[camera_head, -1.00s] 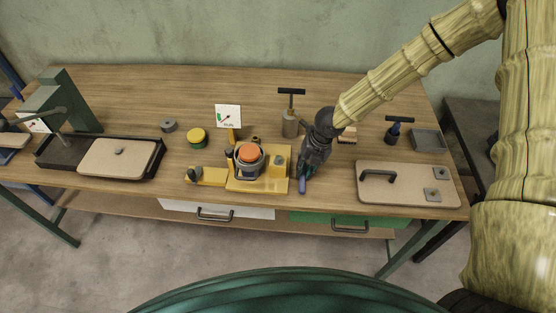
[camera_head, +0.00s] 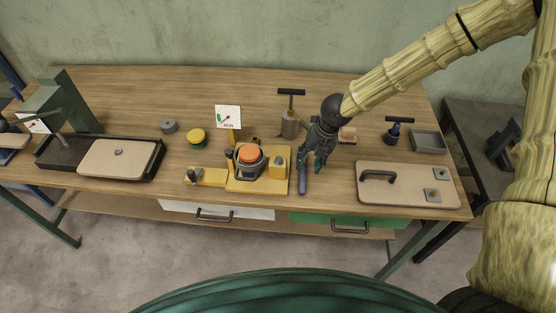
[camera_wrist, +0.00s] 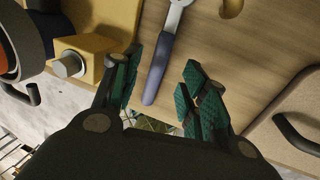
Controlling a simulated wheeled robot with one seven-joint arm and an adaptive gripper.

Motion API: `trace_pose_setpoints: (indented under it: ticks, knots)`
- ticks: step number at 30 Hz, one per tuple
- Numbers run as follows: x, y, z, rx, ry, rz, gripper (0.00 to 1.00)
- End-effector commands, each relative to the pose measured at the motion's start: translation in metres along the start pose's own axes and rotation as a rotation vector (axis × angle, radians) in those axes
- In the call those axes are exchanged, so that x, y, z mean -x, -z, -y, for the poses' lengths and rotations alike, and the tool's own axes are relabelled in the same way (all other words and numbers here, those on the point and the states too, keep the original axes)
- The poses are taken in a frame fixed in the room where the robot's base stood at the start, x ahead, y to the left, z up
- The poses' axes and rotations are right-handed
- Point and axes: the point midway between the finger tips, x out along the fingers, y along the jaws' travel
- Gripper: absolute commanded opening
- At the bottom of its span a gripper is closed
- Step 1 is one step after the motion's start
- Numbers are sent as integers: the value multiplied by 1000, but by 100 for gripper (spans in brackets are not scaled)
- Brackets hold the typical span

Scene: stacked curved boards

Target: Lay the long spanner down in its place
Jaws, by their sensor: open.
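The long spanner has a blue-purple handle (camera_wrist: 158,68) and a grey metal end in the wrist view. It lies flat on the wooden table, right of the yellow fixture, and its handle shows in the head view (camera_head: 302,182). My gripper (camera_head: 316,170) is open above the table, a little right of and above the spanner. In the wrist view the green-padded fingers (camera_wrist: 160,90) are spread apart and the handle appears between them, nearer the left finger. They do not close on it. The far end of the spanner is cut off in the wrist view and hidden by my gripper in the head view.
The yellow fixture (camera_head: 255,185) with an orange-topped part (camera_head: 250,154) stands close on the left. A beige lid with a black handle (camera_head: 405,184) lies on the right. A T-handled tool (camera_head: 290,123) stands behind. The table's front edge is near.

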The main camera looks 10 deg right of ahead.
Motion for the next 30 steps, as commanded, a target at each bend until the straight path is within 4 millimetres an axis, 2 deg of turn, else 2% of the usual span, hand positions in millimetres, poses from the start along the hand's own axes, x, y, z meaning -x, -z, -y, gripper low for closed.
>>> trace_pose_setpoints:
  ticks: [6, 12, 18, 30]
  knots:
    - [38, -1, 0, -2, -3, 2, 44]
    - [62, -1, 0, -2, -3, 2, 44]
    - [72, -1, 0, 0, -1, 1, 44]
    - [73, 0, 0, 0, -1, 0, 44]
